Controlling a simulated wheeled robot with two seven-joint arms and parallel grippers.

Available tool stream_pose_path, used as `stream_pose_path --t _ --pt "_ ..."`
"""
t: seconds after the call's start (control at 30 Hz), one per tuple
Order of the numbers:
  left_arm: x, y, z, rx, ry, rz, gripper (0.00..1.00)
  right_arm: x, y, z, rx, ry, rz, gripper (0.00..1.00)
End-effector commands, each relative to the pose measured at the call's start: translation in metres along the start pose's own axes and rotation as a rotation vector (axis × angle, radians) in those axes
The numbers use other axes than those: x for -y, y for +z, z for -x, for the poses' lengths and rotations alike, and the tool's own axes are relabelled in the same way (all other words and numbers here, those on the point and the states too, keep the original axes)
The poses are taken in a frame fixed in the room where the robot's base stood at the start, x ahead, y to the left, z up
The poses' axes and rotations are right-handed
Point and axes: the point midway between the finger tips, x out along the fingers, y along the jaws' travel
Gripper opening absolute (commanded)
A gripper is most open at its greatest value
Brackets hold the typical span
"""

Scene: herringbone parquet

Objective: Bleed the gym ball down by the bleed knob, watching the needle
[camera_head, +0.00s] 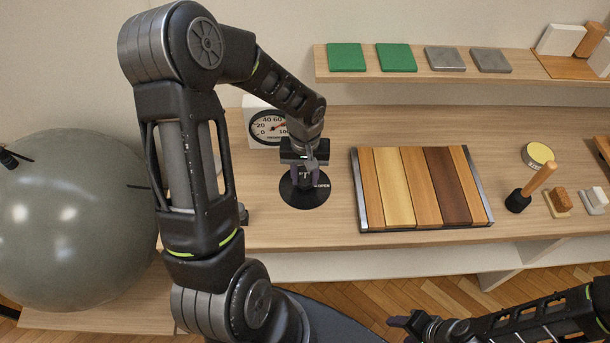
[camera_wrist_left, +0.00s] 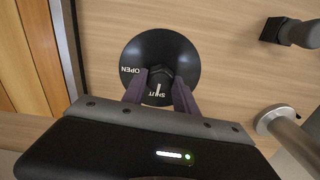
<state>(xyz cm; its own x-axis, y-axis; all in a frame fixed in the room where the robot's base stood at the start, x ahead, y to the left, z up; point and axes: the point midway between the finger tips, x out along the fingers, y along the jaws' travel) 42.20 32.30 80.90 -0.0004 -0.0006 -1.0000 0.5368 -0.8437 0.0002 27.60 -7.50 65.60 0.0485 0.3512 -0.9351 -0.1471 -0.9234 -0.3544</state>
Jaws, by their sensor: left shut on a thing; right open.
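The large grey-green gym ball (camera_head: 75,215) sits at the left, partly behind my left arm. The gauge (camera_head: 266,127) stands at the back of the bench; its white dial has a red needle, too small to read exactly, and my left arm covers its right part. The bleed knob's round black plate (camera_head: 304,195) lies in front of it. My left gripper (camera_head: 305,176) is shut on the knob's hub (camera_wrist_left: 160,78), also seen in the left wrist view, where a white mark points toward SHUT and OPEN is at the left. My right gripper (camera_head: 400,321) is open and empty at the lower right.
A slatted wooden board (camera_head: 425,188) with metal edges lies right of the knob. A wooden-handled tool (camera_head: 530,187), a yellow-topped disc (camera_head: 538,155) and small blocks (camera_head: 558,202) lie further right. A shelf (camera_head: 420,75) with green and grey squares runs above.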

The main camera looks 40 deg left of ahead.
Motion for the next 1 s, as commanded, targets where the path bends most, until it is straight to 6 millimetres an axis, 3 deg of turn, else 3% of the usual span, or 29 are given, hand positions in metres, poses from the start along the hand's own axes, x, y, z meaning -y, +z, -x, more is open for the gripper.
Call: stream_pose_path --t 1.0 --pt "-0.0004 -0.0008 0.0007 -0.003 0.000 -0.832 0.00 -0.0031 -0.0016 -0.0112 -0.004 -0.004 0.003 0.51"
